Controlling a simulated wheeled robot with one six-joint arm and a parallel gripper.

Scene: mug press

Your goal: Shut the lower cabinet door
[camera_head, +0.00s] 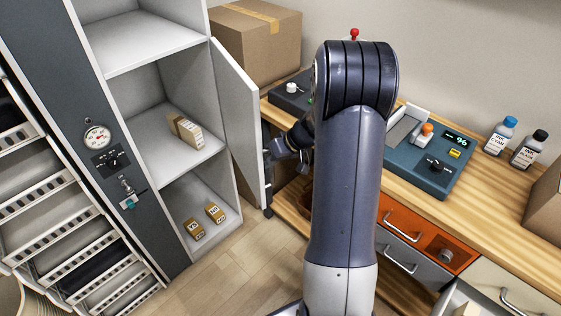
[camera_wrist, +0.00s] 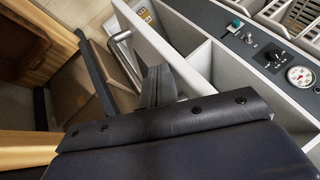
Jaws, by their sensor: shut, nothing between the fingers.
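The lower cabinet door (camera_head: 238,122) is a tall pale panel, standing open at the right of the open cabinet (camera_head: 172,142). In the wrist view the door (camera_wrist: 168,48) runs diagonally, with a metal bar handle (camera_wrist: 122,38) on its outer face. My gripper (camera_head: 272,154) is on the outer side of the door, near its free edge, partly hidden by my arm. In the wrist view my gripper (camera_wrist: 157,76) is shut and empty, its tips close to the door's outer face. Whether they touch the door cannot be told.
Shelves inside hold a carton (camera_head: 186,131) and small boxes (camera_head: 193,229). A wooden workbench (camera_head: 470,207) with a teal machine (camera_head: 430,160) and drawers stands right. A large cardboard box (camera_head: 255,40) sits behind the door. Floor (camera_head: 240,265) before the cabinet is clear.

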